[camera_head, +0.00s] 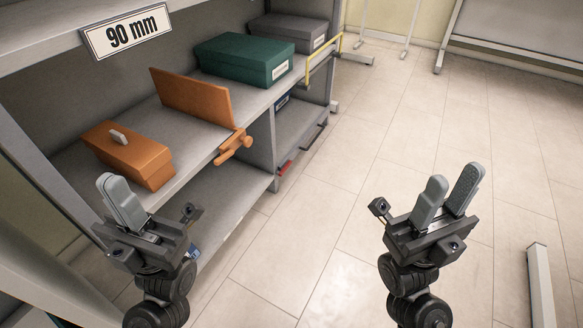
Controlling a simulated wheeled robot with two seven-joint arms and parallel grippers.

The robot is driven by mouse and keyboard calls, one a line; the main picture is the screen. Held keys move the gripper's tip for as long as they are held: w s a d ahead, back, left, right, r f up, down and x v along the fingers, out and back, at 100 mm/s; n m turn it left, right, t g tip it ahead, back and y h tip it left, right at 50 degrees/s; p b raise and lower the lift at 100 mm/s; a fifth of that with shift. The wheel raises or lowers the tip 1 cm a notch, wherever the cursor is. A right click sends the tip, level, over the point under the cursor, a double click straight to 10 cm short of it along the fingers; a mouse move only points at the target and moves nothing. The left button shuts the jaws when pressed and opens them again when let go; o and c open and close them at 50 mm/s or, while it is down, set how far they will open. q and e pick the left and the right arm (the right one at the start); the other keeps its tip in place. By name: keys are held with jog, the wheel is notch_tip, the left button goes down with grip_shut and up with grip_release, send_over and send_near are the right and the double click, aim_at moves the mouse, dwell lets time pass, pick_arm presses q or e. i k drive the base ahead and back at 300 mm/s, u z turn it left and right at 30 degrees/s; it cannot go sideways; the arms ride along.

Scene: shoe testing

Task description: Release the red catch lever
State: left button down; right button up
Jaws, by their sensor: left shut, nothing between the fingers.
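A small red piece (286,168), which looks like the red catch lever, sits at the front edge of the lower shelf, right of the upright divider. It is too small to tell its exact position. An orange handle-like part (234,146) sticks out from the upper shelf's front edge, beside an upright orange panel (194,97). My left gripper (113,184) is shut and empty, in front of the shelf at lower left and apart from both parts. My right gripper (455,180) is open and empty over the floor at right, far from the shelf.
An orange box with a grey knob (148,165), a green box (245,61) and a grey box (291,32) stand on the upper shelf (190,140). A yellow rail (322,61) rises at its far end. A "90 mm" sign (127,32) hangs above.

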aim_at(281, 173)
jog(key=z, duration=1.45)
jog(key=i, duration=3.7)
jog(key=u, duration=2.8)
